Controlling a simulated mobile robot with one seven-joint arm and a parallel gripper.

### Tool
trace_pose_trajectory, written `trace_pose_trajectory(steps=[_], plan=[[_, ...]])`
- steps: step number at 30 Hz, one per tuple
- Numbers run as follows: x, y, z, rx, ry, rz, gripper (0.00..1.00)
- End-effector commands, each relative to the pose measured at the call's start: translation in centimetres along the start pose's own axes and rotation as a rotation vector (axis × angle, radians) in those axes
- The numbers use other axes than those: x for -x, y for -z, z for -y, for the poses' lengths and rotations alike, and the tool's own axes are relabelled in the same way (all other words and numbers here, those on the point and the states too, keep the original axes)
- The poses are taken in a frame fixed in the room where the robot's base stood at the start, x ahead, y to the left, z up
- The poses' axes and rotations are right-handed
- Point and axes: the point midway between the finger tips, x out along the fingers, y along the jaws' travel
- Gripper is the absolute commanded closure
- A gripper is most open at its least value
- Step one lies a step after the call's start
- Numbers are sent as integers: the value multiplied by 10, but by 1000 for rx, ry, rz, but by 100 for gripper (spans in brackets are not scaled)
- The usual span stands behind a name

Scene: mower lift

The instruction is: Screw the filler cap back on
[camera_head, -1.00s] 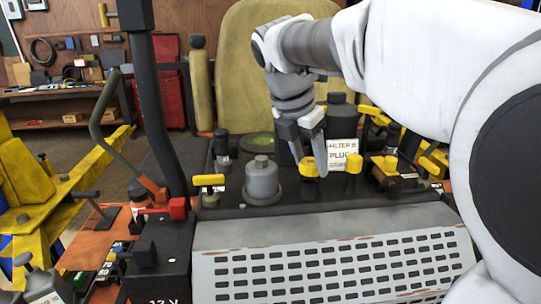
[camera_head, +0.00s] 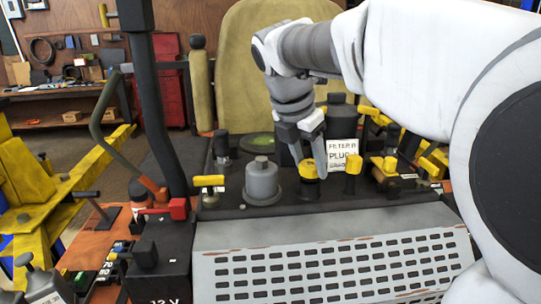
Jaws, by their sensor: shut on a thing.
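A yellow filler cap (camera_head: 309,168) sits at the top of a short black neck (camera_head: 309,188) on the mower's dark deck, in the middle of the head view. My gripper (camera_head: 310,166) points down from above, with one finger on each side of the cap. It is shut on the cap. The fingers hide part of the cap, and I cannot tell how far its thread is engaged. The cap looks about upright.
A grey domed canister (camera_head: 262,184) stands left of the neck. A black filter with a white label (camera_head: 342,155) is close behind right. Yellow-topped fittings (camera_head: 352,167) crowd the right side. A perforated grey panel (camera_head: 335,265) lies in front.

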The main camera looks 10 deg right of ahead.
Motion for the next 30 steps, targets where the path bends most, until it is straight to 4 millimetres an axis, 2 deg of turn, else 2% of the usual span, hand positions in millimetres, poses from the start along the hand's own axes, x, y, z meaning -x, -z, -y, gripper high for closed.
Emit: trace_pose_trajectory(steps=[9,18,19,27,28,30], plan=[[-14,6,0,0,0,0,100],[-15,6,0,0,1,-1,100],[-15,6,0,0,1,-1,48],[-16,7,0,0,1,-1,96],[-16,7,0,0,1,-1,100],[-15,7,0,-2,2,-1,100]])
